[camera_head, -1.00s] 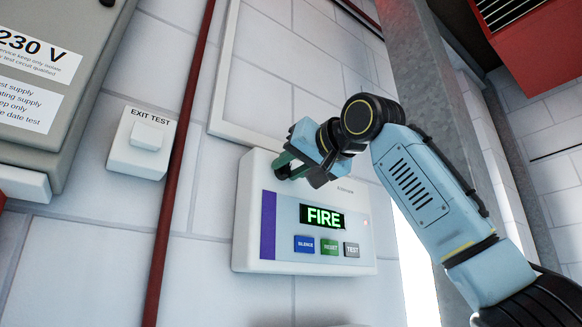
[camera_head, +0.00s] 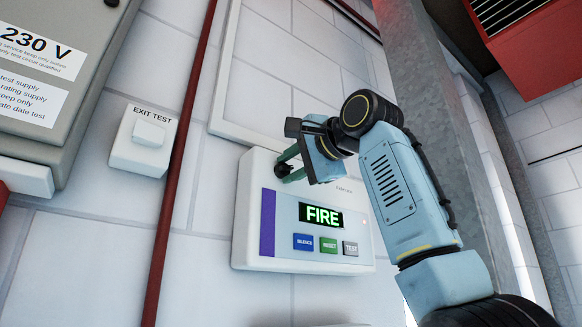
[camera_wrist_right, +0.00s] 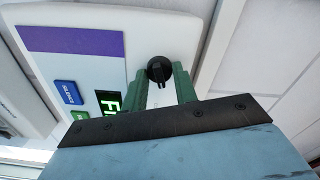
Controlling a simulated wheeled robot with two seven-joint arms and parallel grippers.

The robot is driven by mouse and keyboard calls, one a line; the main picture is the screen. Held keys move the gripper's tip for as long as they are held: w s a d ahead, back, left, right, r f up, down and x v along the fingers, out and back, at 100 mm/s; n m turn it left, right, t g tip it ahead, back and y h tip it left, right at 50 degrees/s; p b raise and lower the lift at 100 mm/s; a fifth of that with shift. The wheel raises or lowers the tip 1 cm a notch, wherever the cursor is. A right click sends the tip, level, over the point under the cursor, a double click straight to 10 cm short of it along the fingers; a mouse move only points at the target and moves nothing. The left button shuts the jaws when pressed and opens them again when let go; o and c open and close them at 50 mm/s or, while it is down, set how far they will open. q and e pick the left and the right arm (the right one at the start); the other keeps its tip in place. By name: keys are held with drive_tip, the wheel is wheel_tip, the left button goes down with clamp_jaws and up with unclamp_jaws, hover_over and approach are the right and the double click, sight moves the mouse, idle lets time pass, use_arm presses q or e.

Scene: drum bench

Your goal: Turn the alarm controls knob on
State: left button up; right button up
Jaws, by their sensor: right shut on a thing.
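The white alarm panel (camera_head: 248,200) hangs on the wall, with a purple stripe and a display (camera_head: 320,215) reading FIRE in green. A black knob (camera_head: 283,169) sits at the panel's upper part; it also shows in the right wrist view (camera_wrist_right: 159,69). My right gripper (camera_head: 288,166) is at the knob, its green fingers shut on it, one on each side (camera_wrist_right: 160,84). The knob's face and pointer show partly between the fingertips. My left gripper is not in view.
Blue, green and grey buttons (camera_head: 329,245) sit below the display. An EXIT TEST box (camera_head: 128,155), a red pipe (camera_head: 172,190) and a grey 230 V cabinet (camera_head: 85,110) are to the left. A metal column (camera_head: 425,75) stands right of the panel.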

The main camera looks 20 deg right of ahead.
drive_tip(key=shift+m, duration=1.9)
drive_tip(key=o, duration=0.9)
drive_tip(key=shift+o, duration=0.2)
drive_tip(key=b+v, duration=0.6)
drive_tip(key=v, duration=0.7)
drive_tip(key=shift+s, duration=0.25)
drive_tip(key=shift+d, duration=0.1)
